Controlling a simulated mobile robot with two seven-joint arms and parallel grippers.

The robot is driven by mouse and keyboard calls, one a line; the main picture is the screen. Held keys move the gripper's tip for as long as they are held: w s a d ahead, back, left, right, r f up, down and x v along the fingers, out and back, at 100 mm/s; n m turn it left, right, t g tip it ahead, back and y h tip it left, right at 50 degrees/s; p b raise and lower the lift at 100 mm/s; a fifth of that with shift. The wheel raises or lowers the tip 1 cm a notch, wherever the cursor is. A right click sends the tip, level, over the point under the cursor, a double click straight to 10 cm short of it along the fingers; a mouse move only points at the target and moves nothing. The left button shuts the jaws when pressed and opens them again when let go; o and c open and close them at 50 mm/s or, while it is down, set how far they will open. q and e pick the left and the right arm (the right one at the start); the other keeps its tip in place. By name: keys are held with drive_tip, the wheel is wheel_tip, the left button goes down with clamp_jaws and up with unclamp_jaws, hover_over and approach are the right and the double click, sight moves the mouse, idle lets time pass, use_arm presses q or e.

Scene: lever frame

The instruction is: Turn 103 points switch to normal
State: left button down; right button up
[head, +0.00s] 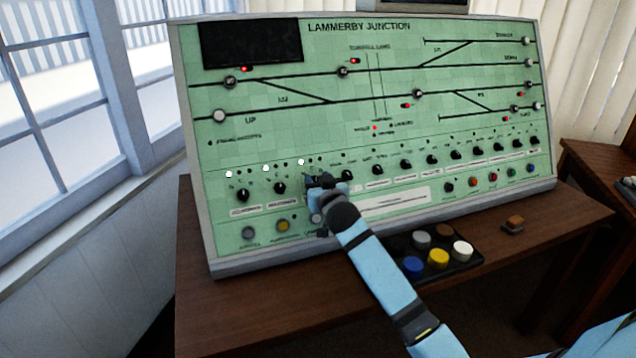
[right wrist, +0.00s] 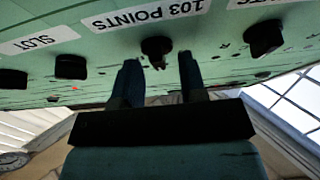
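The 103 points switch is a black rotary knob (right wrist: 157,46) beside the white "103 POINTS" label (right wrist: 145,16) in the right wrist view. My right gripper (right wrist: 159,64) is open, with one finger on each side of the knob. The knob lies at or just beyond the fingertips, and I cannot tell whether they touch it. In the head view my right gripper (head: 317,181) covers this switch on the lower row of the green panel (head: 300,120). Which way the knob points is unclear. My left gripper is not in view.
Neighbouring black knobs (head: 279,188) (head: 347,175) stand close on both sides. Several push buttons (head: 282,225) sit below. A dark tray (head: 405,241) with coloured round pieces and a small brown block (head: 513,224) lie on the wooden desk (head: 235,315).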

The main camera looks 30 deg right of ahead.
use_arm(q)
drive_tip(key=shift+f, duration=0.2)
use_arm(e)
drive_tip(key=c, duration=0.6)
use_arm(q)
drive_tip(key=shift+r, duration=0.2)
